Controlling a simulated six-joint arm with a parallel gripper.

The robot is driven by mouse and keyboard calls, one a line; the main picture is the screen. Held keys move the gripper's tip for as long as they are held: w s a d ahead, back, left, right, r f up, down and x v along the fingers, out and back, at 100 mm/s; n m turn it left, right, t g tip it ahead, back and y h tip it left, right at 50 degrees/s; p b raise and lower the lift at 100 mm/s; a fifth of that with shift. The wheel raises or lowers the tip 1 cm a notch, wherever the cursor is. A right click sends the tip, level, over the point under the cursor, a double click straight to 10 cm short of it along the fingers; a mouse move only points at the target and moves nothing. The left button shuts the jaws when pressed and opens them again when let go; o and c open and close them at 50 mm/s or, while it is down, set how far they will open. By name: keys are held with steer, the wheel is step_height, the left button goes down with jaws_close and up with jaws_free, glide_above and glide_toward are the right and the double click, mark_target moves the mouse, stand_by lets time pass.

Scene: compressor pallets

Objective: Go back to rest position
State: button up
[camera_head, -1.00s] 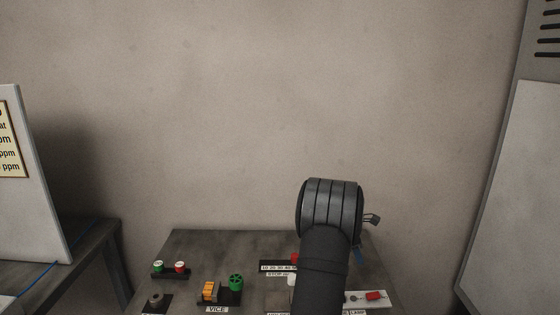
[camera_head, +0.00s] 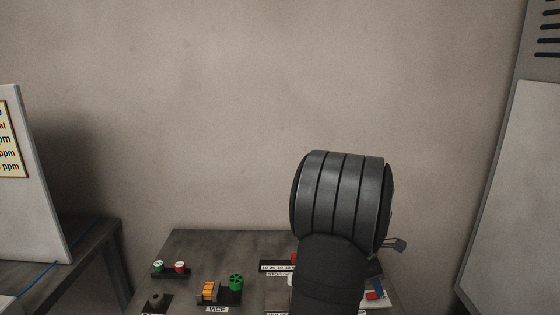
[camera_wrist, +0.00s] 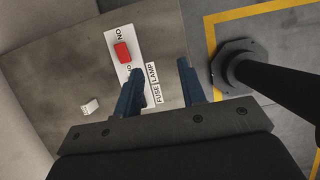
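My gripper (camera_wrist: 162,90) shows in the wrist view with its two blue fingers apart and nothing between them. It is above the table's edge, beside a white panel (camera_wrist: 135,77) with a red switch (camera_wrist: 122,52) and a fuse lamp label. In the head view my arm rises at the right of the table (camera_head: 190,243) and hides part of it. The gripper itself is mostly hidden there behind the arm.
On the table are a green button (camera_head: 158,266), a red button (camera_head: 180,267), an orange block (camera_head: 209,290) at the vice label and a green wheel (camera_head: 236,283). In the wrist view a black post (camera_wrist: 270,78) stands on the floor near a yellow line. A board (camera_head: 40,190) stands at left.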

steer(key=w+a+f, duration=0.2)
steer(key=w, duration=0.1)
steer(key=w+a+f, duration=0.6)
steer(key=shift+s+d+f, duration=0.1)
steer(key=shift+d+f, duration=0.05)
steer(key=shift+f, duration=0.5)
stand_by(1.6)
